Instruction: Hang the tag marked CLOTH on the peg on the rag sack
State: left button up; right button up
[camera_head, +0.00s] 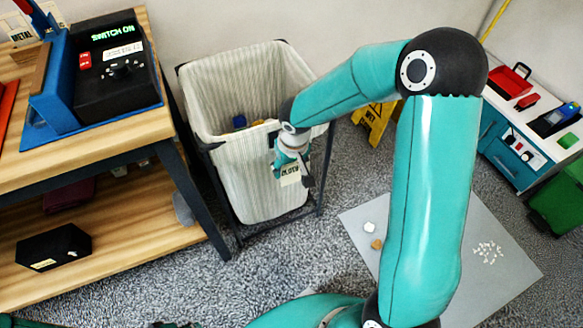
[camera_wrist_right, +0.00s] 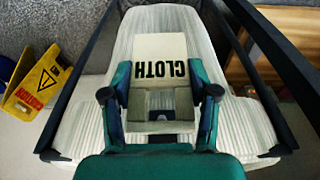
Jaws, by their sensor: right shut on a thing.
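The rag sack (camera_head: 262,190) is a tall striped cream bag in a dark metal frame, right of the workbench. My right gripper (camera_head: 292,166) is at the sack's front right side, near its rim. It is shut on the CLOTH tag (camera_head: 290,177), a pale card with black letters. In the right wrist view the tag (camera_wrist_right: 163,48) sticks out past the fingers (camera_wrist_right: 160,98), its letters upside down, with the striped sack (camera_wrist_right: 120,135) behind it. I cannot make out the peg; the gripper and tag may hide it.
The wooden bench (camera_head: 90,140) with a black switch box (camera_head: 112,60) stands left. A METAL tag (camera_head: 18,32) is at its back. A yellow warning sign (camera_head: 374,118) stands behind my right arm. A grey mat (camera_head: 500,275) with small white bits lies on the right.

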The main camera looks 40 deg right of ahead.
jog(key=w+d+f+p, duration=0.1)
jog(key=w+p, duration=0.1)
jog(key=w, duration=0.4)
jog(key=shift+d+f, duration=0.25)
jog(key=shift+f, duration=0.1)
dwell(0.4)
jog(key=shift+s, duration=0.1)
dwell(0.4)
jog(key=o, duration=1)
